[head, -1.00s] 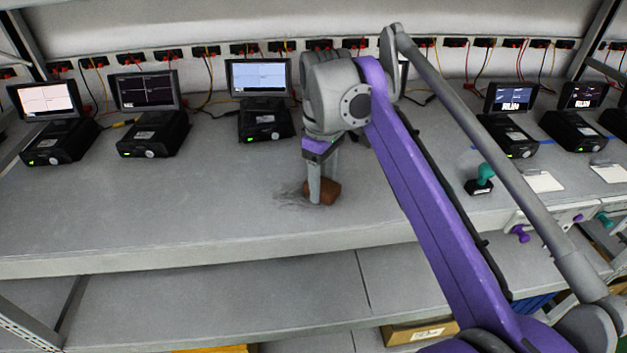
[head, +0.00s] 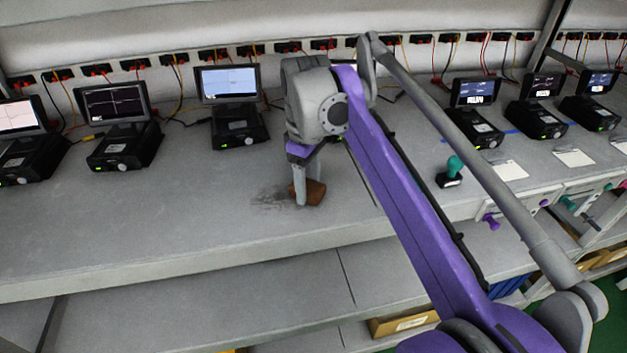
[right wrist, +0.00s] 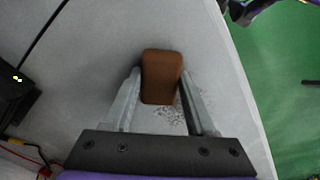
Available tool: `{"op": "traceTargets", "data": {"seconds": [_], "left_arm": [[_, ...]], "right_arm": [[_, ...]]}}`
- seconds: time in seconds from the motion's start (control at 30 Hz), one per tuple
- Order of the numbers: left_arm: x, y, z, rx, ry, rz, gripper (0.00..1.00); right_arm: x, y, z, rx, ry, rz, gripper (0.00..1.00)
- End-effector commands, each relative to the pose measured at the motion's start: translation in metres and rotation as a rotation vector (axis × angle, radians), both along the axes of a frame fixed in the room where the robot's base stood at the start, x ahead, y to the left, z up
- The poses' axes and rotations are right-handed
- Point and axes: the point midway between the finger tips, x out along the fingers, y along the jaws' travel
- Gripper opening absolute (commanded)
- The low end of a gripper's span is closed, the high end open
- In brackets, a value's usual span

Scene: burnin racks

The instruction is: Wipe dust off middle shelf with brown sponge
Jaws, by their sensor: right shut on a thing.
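The brown sponge (head: 314,191) is on the grey middle shelf (head: 150,225), near its front edge. My right gripper (head: 304,190) is shut on the sponge, its fingers pointing down at the shelf. In the right wrist view the sponge (right wrist: 161,77) sits between the two fingers. A dark patch of dust (head: 270,199) lies on the shelf just left of the sponge; specks of dust (right wrist: 170,113) also show by the fingers in the right wrist view. My left gripper is not in view.
Several black devices with screens, such as one behind the gripper (head: 240,125), stand along the back. A green-handled stamp (head: 451,172) and white pads (head: 510,170) are to the right. A lower shelf (head: 200,300) runs below. The shelf's left front is clear.

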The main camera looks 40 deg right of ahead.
Motion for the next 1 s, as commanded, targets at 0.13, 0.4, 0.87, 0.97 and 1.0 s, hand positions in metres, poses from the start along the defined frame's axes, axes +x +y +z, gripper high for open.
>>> {"op": "traceTargets", "data": {"seconds": [0.13, 0.4, 0.87, 0.97, 1.0], "left_arm": [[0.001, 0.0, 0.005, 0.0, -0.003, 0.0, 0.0], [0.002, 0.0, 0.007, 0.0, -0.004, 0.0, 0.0], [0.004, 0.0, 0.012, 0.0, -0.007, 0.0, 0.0], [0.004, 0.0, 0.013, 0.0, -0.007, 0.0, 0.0], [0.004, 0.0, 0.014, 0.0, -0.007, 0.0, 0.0]], "right_arm": [[0.008, 0.012, 0.002, 0.0, -0.001, 0.003, 0.12], [0.013, 0.021, 0.002, 0.0, -0.001, 0.001, 0.12], [0.029, 0.048, -0.001, 0.002, -0.002, 0.001, 0.12], [0.031, 0.05, -0.001, 0.003, -0.001, 0.002, 0.12], [0.032, 0.052, -0.001, 0.003, -0.001, 0.002, 0.12]]}}
